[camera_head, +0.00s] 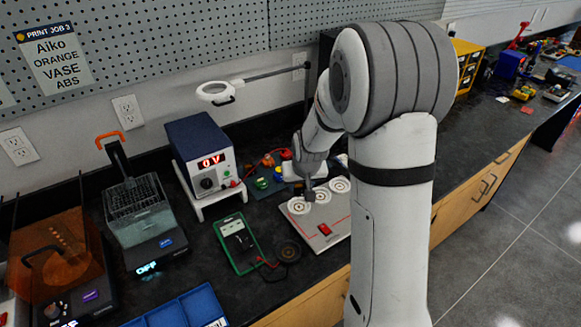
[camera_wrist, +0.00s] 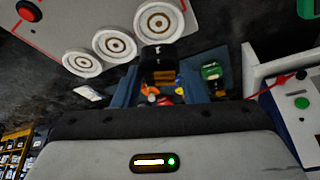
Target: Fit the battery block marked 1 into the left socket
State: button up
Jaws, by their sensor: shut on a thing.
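A white board (camera_head: 331,237) bears three round white sockets in a row. The left socket (camera_head: 299,206) shows just left of my gripper (camera_head: 309,190) in the head view. In the wrist view that socket (camera_wrist: 159,21) is at the top, just beyond the held block. My gripper (camera_wrist: 160,76) is shut on a small dark block (camera_wrist: 158,55), with blue fingers on either side. The block appears close to the left socket and above the board; its exact height is unclear. I cannot read a mark on it. The other sockets (camera_wrist: 114,45) (camera_wrist: 82,63) show no block in them.
A power supply (camera_head: 202,155) on a white stand is left of the board. A green multimeter (camera_head: 237,243) and a dark round coil (camera_head: 288,250) lie in front of it. Small coloured parts (camera_head: 265,180) lie behind the board. A magnifier lamp (camera_head: 216,92) overhangs the bench.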

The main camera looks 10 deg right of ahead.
jog(key=shift+w+d+f, duration=0.1)
jog(key=shift+w, duration=0.25)
jog(key=shift+f+b, duration=1.75)
jog(key=shift+f, duration=0.95)
jog(key=shift+s, duration=0.2)
jog(key=shift+f+b, duration=0.65)
jog(key=shift+b, duration=0.25)
jog(key=o, duration=0.5)
jog(key=shift+o, duration=1.1)
